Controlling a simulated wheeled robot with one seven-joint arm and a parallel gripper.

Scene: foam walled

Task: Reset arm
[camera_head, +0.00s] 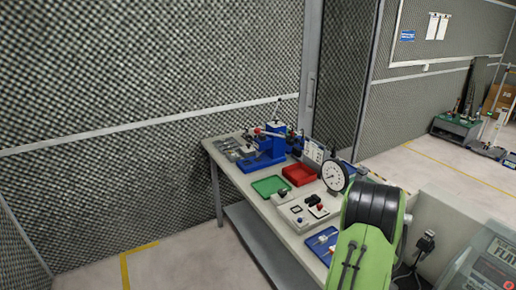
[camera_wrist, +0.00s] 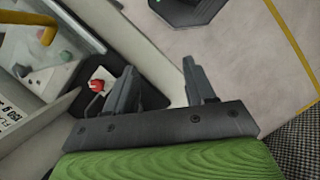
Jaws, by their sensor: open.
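My gripper shows in the wrist view (camera_wrist: 160,88) with its two dark grey fingers spread apart. Nothing is held between them. Beyond the fingers are pale floor and the edge of a light surface, with a dark patch and a red knob (camera_wrist: 96,85) behind the left finger. In the head view my green and black arm fills the lower right, in front of the workbench. The gripper's fingers cannot be made out in that view.
A workbench (camera_head: 233,172) stands against the foam wall. It holds a blue vise-like device (camera_head: 262,160), a green tray (camera_head: 269,186), a red tray (camera_head: 299,174), a round dial gauge (camera_head: 334,177) and a blue tray (camera_head: 321,241). Open floor (camera_head: 185,255) lies to its left.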

